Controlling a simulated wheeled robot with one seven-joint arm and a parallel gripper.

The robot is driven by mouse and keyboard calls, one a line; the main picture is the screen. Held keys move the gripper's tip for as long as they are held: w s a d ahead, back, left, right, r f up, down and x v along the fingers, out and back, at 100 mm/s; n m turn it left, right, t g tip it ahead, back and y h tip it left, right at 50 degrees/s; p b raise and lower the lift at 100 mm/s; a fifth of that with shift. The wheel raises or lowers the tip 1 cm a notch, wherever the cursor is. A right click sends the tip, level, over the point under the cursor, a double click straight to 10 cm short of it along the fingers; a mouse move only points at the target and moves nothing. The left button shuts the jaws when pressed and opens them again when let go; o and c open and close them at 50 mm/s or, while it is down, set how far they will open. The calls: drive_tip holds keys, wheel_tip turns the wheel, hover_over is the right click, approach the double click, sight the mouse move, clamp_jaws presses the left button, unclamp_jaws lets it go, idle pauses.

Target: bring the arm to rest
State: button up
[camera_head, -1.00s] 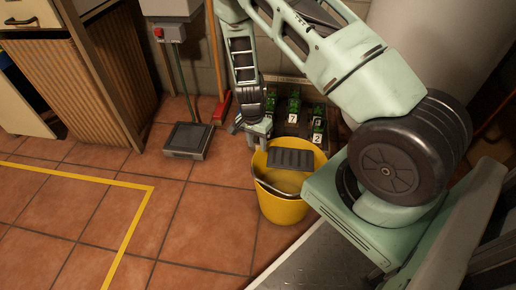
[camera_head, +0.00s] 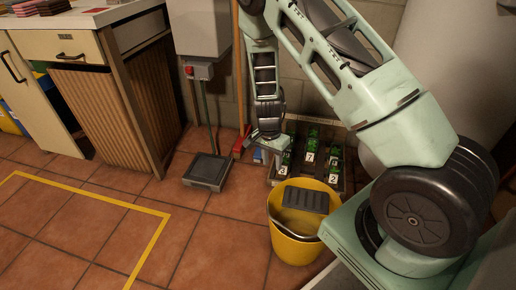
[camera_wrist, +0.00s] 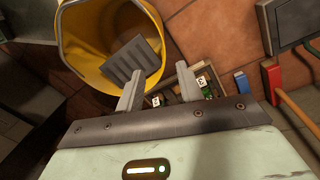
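My arm reaches down from the right in the head view and ends in my gripper (camera_head: 268,150), low over the floor behind the yellow bucket. In the wrist view my gripper's two fingers (camera_wrist: 158,92) stand apart, with nothing between them. The yellow bucket (camera_head: 293,245) stands upright on the tiles beside my base; it also shows in the wrist view (camera_wrist: 85,45). A dark grey ribbed piece (camera_head: 306,199) sits at its mouth and hides part of the inside.
Behind the bucket is a crate (camera_head: 347,180) with green things and numbered cards. A blue object (camera_head: 258,157) and a red broom head (camera_head: 241,143) are near it. A grey floor box (camera_head: 207,171) lies left. Yellow tape (camera_head: 150,248) marks open tiles.

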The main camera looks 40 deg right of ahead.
drive_tip(key=s+a+r+n+y, duration=0.1)
drive_tip(key=s+a+r+n, duration=0.35)
drive_tip(key=a+r, duration=0.55)
drive_tip(key=s+a+r+n+y, duration=0.1)
drive_tip(key=s+a+r+n, duration=0.2)
drive_tip(key=a+r+n, duration=0.6)
drive_tip(key=s+a+r+n+t+h, duration=0.1)
drive_tip(key=s+a+r+n, duration=0.25)
drive_tip(key=s, duration=0.45)
drive_tip(key=s+a+r+n, duration=0.3)
drive_tip(key=s+r+n, duration=0.15)
drive_tip(key=s, duration=0.45)
wheel_tip(320, 180, up, 33)
drive_tip(key=p, duration=3.3)
drive_tip(key=shift+w+a+p, duration=0.2)
drive_tip(key=shift+w+p, duration=0.15)
drive_tip(key=shift+w, duration=0.1)
